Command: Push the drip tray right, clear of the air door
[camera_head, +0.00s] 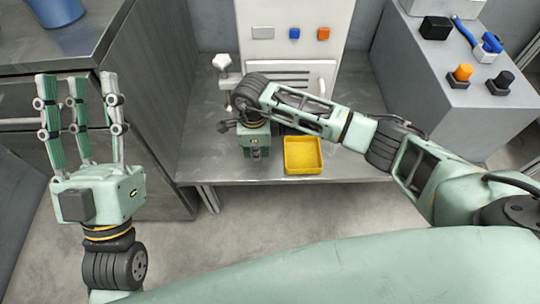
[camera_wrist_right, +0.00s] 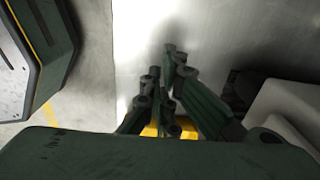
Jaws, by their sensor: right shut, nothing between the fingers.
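The yellow drip tray (camera_head: 304,170) lies flat and empty on the grey metal shelf, in front of the white machine. A strip of yellow, mostly hidden behind the fingers, shows in the right wrist view (camera_wrist_right: 150,131). A slotted panel (camera_head: 290,66), perhaps the air door, is low on the machine's front, partly hidden by my right arm. My right gripper (camera_head: 256,155) points down just left of the tray; its fingers (camera_wrist_right: 172,58) are together and empty. I cannot tell whether it touches the tray. My left gripper (camera_head: 78,80) is raised at the left with fingers spread, holding nothing.
The shelf (camera_head: 350,167) is clear right of the tray, up to a grey cabinet (camera_head: 455,90). A white knobbed fitting (camera_head: 222,64) stands left of the machine (camera_head: 290,14). A dark cabinet (camera_head: 140,60) bounds the shelf's left. The shelf's front edge is close to the tray.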

